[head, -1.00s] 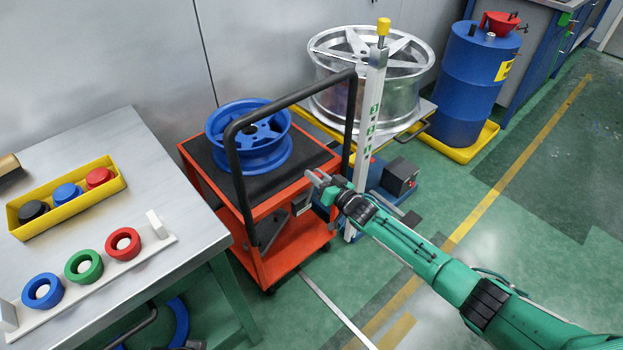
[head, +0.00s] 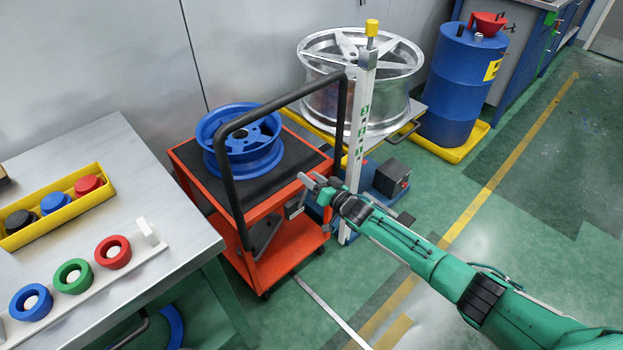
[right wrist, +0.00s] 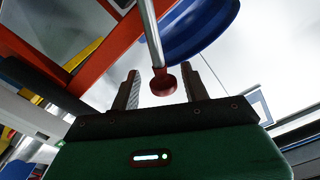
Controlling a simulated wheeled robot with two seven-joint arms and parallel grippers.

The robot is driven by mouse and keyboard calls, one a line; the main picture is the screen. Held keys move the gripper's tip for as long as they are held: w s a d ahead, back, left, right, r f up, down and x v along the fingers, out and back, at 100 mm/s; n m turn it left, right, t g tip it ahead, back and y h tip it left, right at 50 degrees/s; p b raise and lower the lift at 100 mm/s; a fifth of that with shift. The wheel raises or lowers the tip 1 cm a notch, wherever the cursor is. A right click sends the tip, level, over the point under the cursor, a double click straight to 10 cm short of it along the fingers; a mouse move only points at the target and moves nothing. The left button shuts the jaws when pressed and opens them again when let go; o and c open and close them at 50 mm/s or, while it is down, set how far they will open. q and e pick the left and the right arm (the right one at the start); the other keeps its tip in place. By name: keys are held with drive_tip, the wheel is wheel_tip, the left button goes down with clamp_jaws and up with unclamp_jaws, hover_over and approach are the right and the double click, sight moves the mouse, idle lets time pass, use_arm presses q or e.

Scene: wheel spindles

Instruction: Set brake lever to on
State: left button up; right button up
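The brake lever (right wrist: 149,38) is a grey rod with a red round knob (right wrist: 163,82) at its end, in the right wrist view. The knob sits between the two fingers of my right gripper (right wrist: 163,90), with a visible gap on each side. My right gripper is open. In the head view my right gripper (head: 311,182) is at the right side of the orange cart (head: 286,265), near a small grey plate (head: 295,206). The knob is too small to make out in the head view. My left gripper is not in view.
A blue wheel (head: 262,158) lies on the cart, under its black push handle (head: 224,175). A white post (head: 360,120) with a yellow cap stands behind my right gripper, next to a silver wheel (head: 400,102). A grey workbench (head: 150,190) is at left.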

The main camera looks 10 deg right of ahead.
drive_tip(key=shift+s+d, duration=0.3)
drive_tip(key=shift+s, duration=0.15)
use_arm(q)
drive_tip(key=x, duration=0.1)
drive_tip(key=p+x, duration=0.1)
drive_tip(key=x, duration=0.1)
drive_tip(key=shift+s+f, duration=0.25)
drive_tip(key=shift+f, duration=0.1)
use_arm(e)
drive_tip(key=v, duration=1.2)
drive_tip(key=shift+s+d, duration=0.2)
drive_tip(key=shift+s, duration=0.1)
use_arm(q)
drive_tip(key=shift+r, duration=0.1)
